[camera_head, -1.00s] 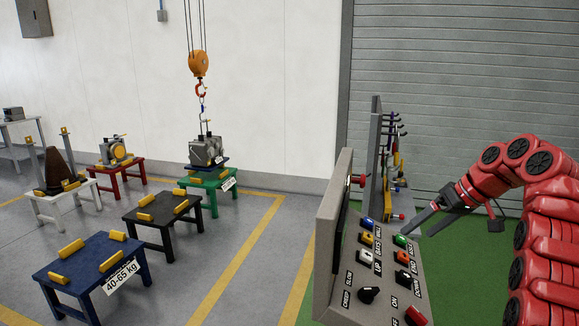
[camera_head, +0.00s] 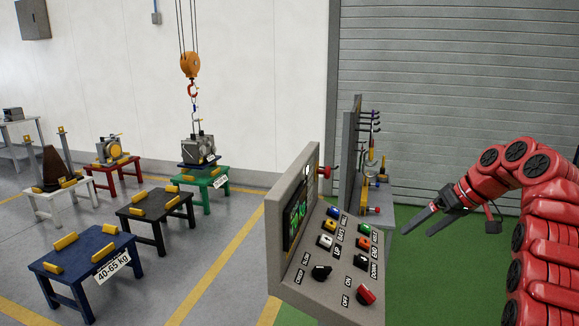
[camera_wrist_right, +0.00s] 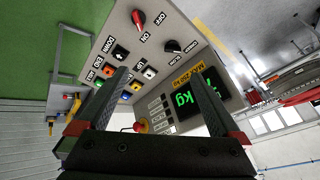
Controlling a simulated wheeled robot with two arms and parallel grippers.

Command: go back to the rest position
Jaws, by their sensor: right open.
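My right gripper (camera_head: 424,221) is open and empty, to the right of the control console (camera_head: 330,281) and apart from it. Its two fingers also show in the right wrist view (camera_wrist_right: 150,92), with the console's buttons and green display (camera_wrist_right: 187,104) beyond them. My red right arm (camera_head: 545,210) is bent at the right edge of the head view. My left gripper is in neither view.
A grey engine part (camera_head: 198,149) hangs from the orange hoist hook (camera_head: 190,66) at the green table (camera_head: 206,183). The blue table (camera_head: 82,256) and black table (camera_head: 155,211) stand left. A tool rack (camera_head: 352,170) is behind the console. Green floor (camera_head: 440,275) is clear.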

